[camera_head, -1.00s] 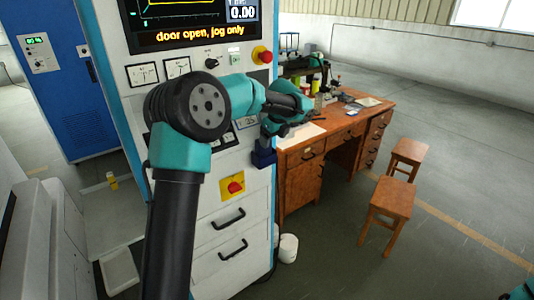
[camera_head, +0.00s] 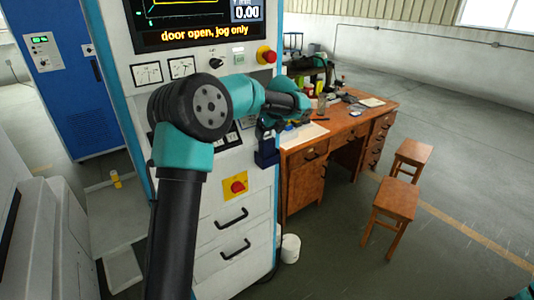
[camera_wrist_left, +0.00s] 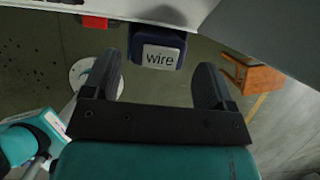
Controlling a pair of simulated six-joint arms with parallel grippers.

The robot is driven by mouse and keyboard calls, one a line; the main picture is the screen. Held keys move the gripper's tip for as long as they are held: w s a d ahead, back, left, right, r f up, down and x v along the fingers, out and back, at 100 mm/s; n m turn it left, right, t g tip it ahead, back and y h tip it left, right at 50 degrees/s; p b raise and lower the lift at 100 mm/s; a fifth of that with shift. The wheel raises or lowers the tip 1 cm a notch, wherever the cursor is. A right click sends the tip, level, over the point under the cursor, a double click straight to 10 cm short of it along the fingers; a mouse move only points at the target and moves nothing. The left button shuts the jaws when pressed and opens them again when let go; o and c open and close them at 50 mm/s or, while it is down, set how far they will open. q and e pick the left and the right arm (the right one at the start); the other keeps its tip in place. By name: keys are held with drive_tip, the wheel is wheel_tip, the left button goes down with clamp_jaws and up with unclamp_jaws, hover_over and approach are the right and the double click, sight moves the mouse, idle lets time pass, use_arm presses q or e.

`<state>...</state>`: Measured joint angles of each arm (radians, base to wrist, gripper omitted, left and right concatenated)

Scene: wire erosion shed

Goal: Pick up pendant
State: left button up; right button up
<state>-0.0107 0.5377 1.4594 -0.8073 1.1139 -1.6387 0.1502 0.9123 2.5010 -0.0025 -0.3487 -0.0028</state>
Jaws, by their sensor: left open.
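No handset that I can clearly name as the pendant shows. A dark blue box (camera_head: 266,158) hangs at the right edge of the machine's front, just below my left gripper (camera_head: 272,122). In the left wrist view this box (camera_wrist_left: 160,46) bears a white label reading "wire". There my left gripper (camera_wrist_left: 158,76) is open and empty, its two dark fingers apart. The box lies beyond the fingertips, between them in the picture; I cannot tell whether they touch it. My left arm hides part of the machine panel.
The white machine (camera_head: 205,275) carries a red stop button (camera_head: 266,54) and drawer handles. A wooden desk (camera_head: 302,185) with small items stands to its right, with two stools (camera_head: 393,202) beyond. A white bin (camera_head: 290,248) stands on the floor; the floor at right is clear.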

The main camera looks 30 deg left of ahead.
sight(267, 136)
use_arm(q)
drive_tip(key=shift+x, duration=1.65)
drive_tip(key=c, duration=1.1)
drive_tip(key=shift+r, duration=0.1)
drive_tip(key=shift+d+r, duration=0.15)
drive_tip(key=shift+r, duration=0.35)
wheel_tip(267, 136, up, 6)
drive_tip(key=shift+f, duration=0.2)
drive_tip(key=shift+s+d+r, duration=0.15)
drive_tip(key=shift+d+r, duration=0.05)
drive_tip(key=shift+d, duration=0.1)
drive_tip(key=s+d, duration=0.2)
drive_tip(key=d, duration=0.3)
drive_tip(key=s+d, duration=0.3)
drive_tip(key=d, duration=0.3)
drive_tip(key=s+d, duration=0.2)
drive_tip(key=d, duration=0.4)
drive_tip(key=shift+s+d, duration=0.2)
drive_tip(key=shift+s, duration=0.1)
